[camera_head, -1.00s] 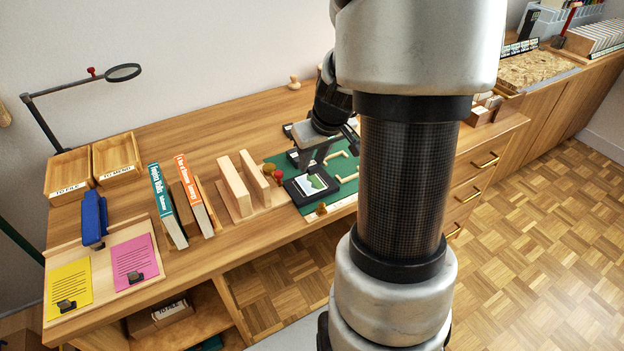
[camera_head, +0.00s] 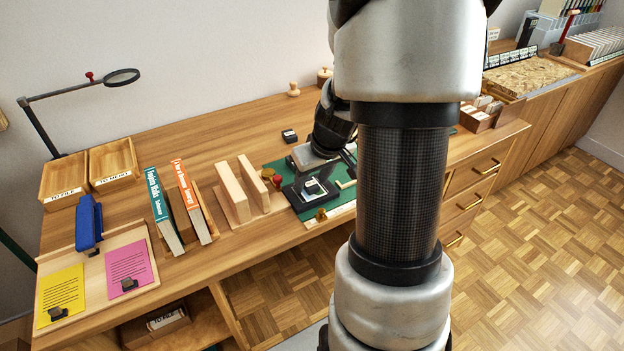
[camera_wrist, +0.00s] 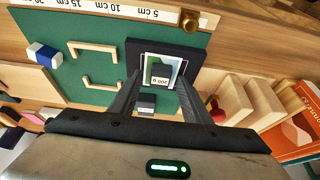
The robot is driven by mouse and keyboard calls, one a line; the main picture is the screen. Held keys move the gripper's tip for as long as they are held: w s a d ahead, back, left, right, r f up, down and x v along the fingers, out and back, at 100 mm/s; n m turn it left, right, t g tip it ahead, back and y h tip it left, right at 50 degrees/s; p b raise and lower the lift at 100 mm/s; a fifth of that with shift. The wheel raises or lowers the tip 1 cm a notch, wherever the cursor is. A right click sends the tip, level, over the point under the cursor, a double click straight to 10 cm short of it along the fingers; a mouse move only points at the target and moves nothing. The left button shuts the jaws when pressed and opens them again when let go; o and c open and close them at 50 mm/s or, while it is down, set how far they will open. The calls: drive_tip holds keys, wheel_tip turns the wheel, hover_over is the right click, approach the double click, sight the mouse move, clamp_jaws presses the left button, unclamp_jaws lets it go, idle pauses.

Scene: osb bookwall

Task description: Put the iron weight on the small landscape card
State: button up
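The small landscape card (camera_wrist: 146,62) lies in a black square frame (camera_wrist: 196,58) on the green mat. A dark block-shaped iron weight (camera_wrist: 160,73) with a white "oz" label stands on the card in the wrist view. My gripper (camera_wrist: 158,77) is over the frame, with one finger on each side of the weight. The fingers are apart, with a visible gap to the weight on both sides. In the head view the frame (camera_head: 300,203) and the weight (camera_head: 313,188) show below my gripper, partly covered by it.
A second small labelled dark block (camera_wrist: 147,104) stands behind the frame. Wooden corner pieces (camera_wrist: 95,65), a blue-and-white block (camera_wrist: 43,55) and a brass knob (camera_wrist: 189,20) are nearby. Wooden upright blocks (camera_head: 233,190) and books (camera_head: 165,210) stand left of the mat (camera_head: 280,170). Another black block (camera_head: 289,135) sits behind.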

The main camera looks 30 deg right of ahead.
drive_tip(key=shift+r, duration=0.1)
drive_tip(key=shift+r+p, duration=0.3)
drive_tip(key=shift+p, duration=0.1)
drive_tip(key=p+v, duration=0.3)
drive_tip(key=v, duration=0.8)
drive_tip(key=shift+s+r, duration=0.2)
drive_tip(key=shift+r, duration=0.05)
